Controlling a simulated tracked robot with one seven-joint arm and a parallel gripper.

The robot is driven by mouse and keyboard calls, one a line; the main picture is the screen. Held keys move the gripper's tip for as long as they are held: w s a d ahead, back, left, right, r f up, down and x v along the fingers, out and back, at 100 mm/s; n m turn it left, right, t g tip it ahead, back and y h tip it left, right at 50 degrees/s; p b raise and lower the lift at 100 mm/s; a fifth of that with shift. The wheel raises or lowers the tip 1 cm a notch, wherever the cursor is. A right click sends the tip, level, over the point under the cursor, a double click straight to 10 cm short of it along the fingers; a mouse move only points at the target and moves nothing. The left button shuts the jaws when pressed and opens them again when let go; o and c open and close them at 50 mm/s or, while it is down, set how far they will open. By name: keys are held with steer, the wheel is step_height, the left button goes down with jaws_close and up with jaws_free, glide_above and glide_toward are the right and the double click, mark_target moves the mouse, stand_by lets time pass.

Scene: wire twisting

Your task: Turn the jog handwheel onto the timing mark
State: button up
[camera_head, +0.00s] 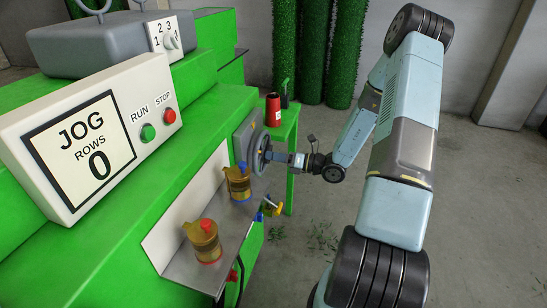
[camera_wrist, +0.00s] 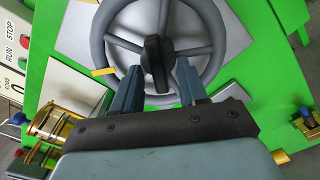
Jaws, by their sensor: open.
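The jog handwheel (camera_wrist: 109,51) is a grey ring with spokes and a dark, raised bar-like grip (camera_wrist: 155,62) at its centre. A small yellow mark (camera_wrist: 103,72) shows at the left of its rim; I cannot tell whether it is on the wheel or the panel. My gripper (camera_wrist: 160,70) is open, with one finger on each side of the grip's lower part; I cannot tell whether either touches it. In the head view the handwheel (camera_head: 259,152) is seen edge-on on the machine's side, with my gripper (camera_head: 273,156) in front of it.
A display panel (camera_head: 82,150) reads JOG ROWS 0, with green RUN and red STOP buttons. Two amber oilers (camera_head: 205,244) stand on a grey shelf (camera_head: 187,274) beside the wheel. A red spool (camera_head: 273,110) is on a green stand behind. Floor on the right is clear.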

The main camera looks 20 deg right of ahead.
steer(key=shift+w+a, duration=0.15)
steer(key=shift+a, duration=0.15)
steer(key=shift+c, duration=0.2)
jaws_close()
steer(key=shift+d, duration=0.1)
